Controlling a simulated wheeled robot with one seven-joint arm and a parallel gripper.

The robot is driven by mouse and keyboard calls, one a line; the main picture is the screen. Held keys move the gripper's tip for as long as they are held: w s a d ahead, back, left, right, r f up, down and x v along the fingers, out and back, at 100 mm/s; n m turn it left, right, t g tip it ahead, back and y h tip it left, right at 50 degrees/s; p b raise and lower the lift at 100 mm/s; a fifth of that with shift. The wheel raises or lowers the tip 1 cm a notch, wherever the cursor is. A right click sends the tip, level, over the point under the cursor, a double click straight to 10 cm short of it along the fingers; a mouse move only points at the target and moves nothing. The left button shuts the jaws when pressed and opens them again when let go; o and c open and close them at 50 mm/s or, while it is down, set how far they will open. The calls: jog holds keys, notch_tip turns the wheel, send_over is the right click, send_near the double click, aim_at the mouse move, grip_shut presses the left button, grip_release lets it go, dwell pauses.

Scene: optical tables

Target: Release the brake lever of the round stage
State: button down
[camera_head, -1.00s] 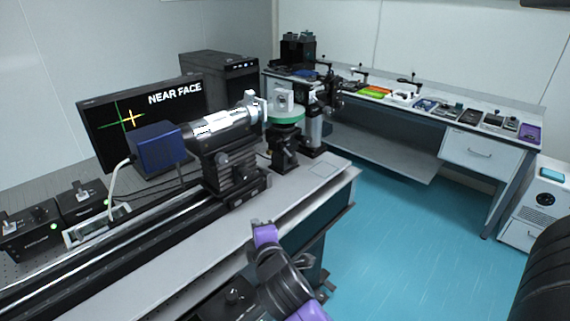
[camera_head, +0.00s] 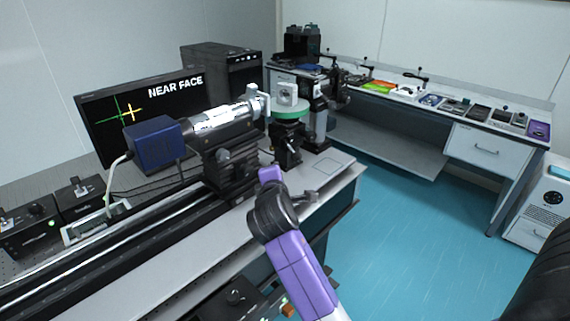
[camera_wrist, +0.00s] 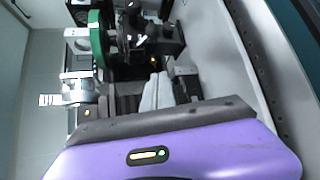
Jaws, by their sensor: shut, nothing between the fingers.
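The round stage has a green disc (camera_head: 288,111) on a black mount (camera_head: 287,150), at the far end of the bench. A white block (camera_head: 287,93) stands on the disc. In the wrist view the green disc (camera_wrist: 97,40) is upper left, with dark mount parts (camera_wrist: 140,45) to its right. I cannot clearly make out the brake lever among these dark parts. My gripper (camera_wrist: 158,78) shows there as pale fingers, shut and empty, pointing at the mount; contact cannot be judged.
A silver cylinder (camera_head: 222,122) with a blue box (camera_head: 153,145) sits on the rail left of the stage. A monitor (camera_head: 125,115) reading NEAR FACE stands behind. The bench's front right corner (camera_head: 335,165) is bare. A side table (camera_head: 480,135) holds several small items.

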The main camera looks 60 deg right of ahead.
aim_at(294, 152)
jog(key=x, duration=0.9)
jog(key=shift+d+p, duration=0.25)
jog(key=shift+p, duration=0.15)
jog(key=shift+s+d+r+p, duration=0.15)
jog(key=shift+s+r+p, duration=0.1)
jog(key=shift+s, duration=0.35)
jog(key=shift+s+d+r+p, duration=0.15)
jog(key=shift+s+p, duration=0.15)
jog(key=shift+s, duration=0.25)
jog(key=shift+s+d+r+p, duration=0.15)
jog(key=shift+s+p, duration=0.1)
jog(key=shift+s, duration=0.35)
